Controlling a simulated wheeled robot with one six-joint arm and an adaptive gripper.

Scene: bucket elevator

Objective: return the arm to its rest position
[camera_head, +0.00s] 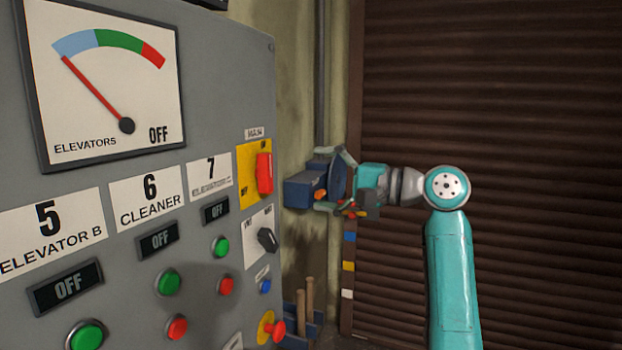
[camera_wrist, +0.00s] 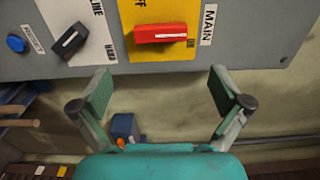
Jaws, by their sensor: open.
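My gripper (camera_wrist: 160,92) is open and empty in the wrist view, its two green-padded fingers spread wide. In the head view my gripper (camera_head: 333,181) is at the end of the teal arm, just right of the control panel (camera_head: 225,110). The arm reaches to the left in front of the brown shutter, with its elbow joint raised. The red main switch handle (camera_head: 264,173) on its yellow plate lies to the left of the gripper. In the wrist view the red handle (camera_wrist: 160,33) is beyond the fingertips, apart from them.
A blue box (camera_head: 303,190) appears behind the gripper. A black selector knob (camera_head: 267,239) and several push buttons are on the panel. Wooden handles (camera_head: 309,295) stand in a blue holder below. The brown shutter (camera_head: 540,130) fills the right side; room in front of it looks clear.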

